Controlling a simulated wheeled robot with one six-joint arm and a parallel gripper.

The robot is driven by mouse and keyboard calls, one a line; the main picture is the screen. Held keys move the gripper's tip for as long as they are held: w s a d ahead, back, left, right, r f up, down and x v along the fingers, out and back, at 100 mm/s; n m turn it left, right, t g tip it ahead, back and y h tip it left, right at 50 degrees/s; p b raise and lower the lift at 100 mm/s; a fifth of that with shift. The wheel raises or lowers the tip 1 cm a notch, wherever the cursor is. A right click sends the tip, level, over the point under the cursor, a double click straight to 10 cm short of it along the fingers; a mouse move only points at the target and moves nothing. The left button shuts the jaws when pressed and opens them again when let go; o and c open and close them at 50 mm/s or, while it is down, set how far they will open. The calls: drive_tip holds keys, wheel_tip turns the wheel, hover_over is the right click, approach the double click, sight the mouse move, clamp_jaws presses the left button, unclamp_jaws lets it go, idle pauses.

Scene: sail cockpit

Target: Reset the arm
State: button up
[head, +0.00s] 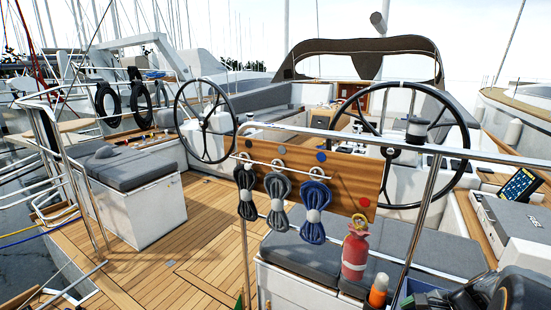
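I see no gripper fingers in the head view. Dark rounded shapes fill the bottom right corner, and I cannot tell if they are part of my arm. Whether my gripper holds anything is not shown.
A wooden board (345,178) on a steel rail carries three rope coils (277,193). Two steering wheels (178,120) stand beyond. Teak deck (170,265) is clear at left.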

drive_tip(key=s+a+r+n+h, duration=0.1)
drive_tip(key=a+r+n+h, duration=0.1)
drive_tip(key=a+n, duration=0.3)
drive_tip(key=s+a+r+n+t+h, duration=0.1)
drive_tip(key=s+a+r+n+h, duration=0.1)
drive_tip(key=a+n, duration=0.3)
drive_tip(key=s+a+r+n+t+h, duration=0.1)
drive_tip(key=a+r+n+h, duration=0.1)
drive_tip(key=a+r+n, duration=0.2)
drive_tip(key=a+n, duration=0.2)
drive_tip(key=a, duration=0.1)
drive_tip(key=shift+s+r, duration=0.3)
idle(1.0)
